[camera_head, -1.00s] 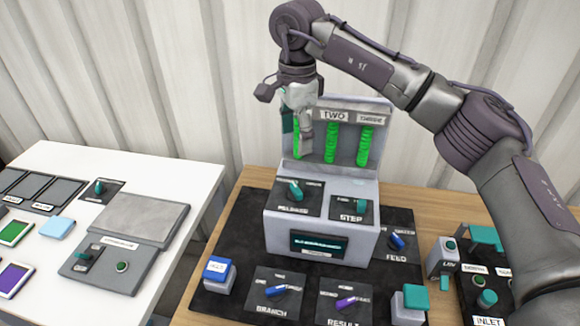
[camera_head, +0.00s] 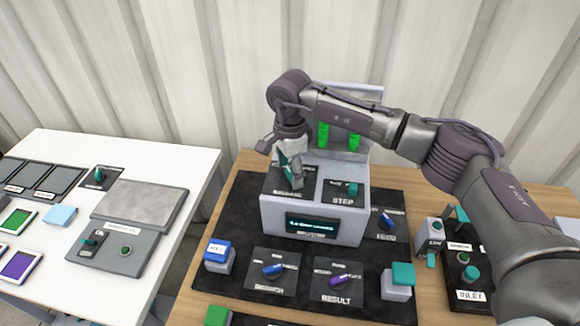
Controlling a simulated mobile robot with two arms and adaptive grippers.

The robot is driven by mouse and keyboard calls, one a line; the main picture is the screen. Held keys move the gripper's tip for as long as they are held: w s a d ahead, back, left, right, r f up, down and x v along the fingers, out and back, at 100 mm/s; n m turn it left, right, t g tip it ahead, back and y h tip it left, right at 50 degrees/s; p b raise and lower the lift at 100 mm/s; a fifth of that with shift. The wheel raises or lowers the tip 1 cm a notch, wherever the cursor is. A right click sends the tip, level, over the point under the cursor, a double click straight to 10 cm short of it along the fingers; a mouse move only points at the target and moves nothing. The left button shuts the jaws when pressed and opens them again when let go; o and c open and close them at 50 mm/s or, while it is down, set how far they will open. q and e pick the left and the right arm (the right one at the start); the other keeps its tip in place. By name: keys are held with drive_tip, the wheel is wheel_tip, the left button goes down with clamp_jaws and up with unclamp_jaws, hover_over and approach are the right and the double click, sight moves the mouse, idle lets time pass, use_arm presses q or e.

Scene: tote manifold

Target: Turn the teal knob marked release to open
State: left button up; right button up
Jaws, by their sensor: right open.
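The release plate (camera_head: 275,185) is the dark plate at the top left of the grey box (camera_head: 270,215), and its label is partly covered. The teal release knob seen there earlier is now mostly or wholly hidden behind my right gripper (camera_head: 291,176). My right gripper points down at that plate, its fingers open at the knob's place. I cannot tell whether the fingers touch the knob or stand around it. My left gripper is out of view.
The teal step knob (camera_head: 352,189) sits close to the right of my gripper. Green tubes (camera_head: 338,137) stand upright behind. The blue branch knob (camera_head: 273,270), purple result knob (camera_head: 339,281) and blue feed knob (camera_head: 387,220) lie around the box. A white table (camera_head: 180,160) is at left.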

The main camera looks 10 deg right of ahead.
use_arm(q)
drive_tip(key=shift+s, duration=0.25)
use_arm(e)
drive_tip(key=shift+c, duration=0.8)
drive_tip(key=c, duration=1)
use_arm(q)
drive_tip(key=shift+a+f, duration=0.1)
